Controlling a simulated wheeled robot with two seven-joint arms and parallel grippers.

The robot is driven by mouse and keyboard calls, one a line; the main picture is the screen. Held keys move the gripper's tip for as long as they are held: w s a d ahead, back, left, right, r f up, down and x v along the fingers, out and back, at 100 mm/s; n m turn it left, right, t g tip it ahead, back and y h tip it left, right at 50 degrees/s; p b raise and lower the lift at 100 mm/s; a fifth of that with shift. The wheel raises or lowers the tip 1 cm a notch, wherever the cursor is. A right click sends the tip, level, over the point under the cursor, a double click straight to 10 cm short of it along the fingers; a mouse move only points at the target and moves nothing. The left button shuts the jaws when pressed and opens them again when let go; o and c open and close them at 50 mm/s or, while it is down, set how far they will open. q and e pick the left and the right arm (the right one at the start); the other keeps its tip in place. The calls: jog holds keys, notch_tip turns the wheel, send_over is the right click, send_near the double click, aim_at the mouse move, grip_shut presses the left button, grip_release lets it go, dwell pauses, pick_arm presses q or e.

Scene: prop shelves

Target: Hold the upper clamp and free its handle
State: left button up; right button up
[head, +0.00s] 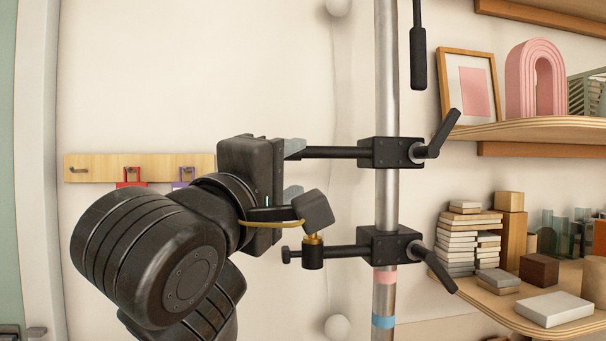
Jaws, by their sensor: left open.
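The upper clamp (392,152) is a black block around a vertical metal pole (386,75). Its handle (440,133) is a black lever tilted up to the right. A black bar (335,153) runs left from this clamp. My left gripper (294,170) is open, to the left of the clamp. Its upper pale finger is at the bar's left end; I cannot tell whether they touch. The lower finger is below the bar. My right gripper is not in view.
A lower clamp (391,245) sits on the same pole, with its lever (434,270) slanting down right. A black rod (419,60) hangs right of the pole. Wooden shelves (535,131) with a frame, pink arch and blocks stand at right. A hook rail (100,168) is on the left wall.

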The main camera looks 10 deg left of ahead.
aim_at(325, 154)
pick_arm(q)
jog(key=p+x, duration=0.2)
jog(key=x, duration=0.4)
jog(key=p+x, duration=0.1)
jog(key=x, duration=0.5)
jog(key=shift+f, duration=0.1)
jog(key=shift+w+d, duration=0.2)
jog(key=shift+w, duration=0.45)
jog(key=shift+w+r, duration=0.1)
jog(key=shift+r, duration=0.15)
jog(key=c, duration=0.6)
grip_shut()
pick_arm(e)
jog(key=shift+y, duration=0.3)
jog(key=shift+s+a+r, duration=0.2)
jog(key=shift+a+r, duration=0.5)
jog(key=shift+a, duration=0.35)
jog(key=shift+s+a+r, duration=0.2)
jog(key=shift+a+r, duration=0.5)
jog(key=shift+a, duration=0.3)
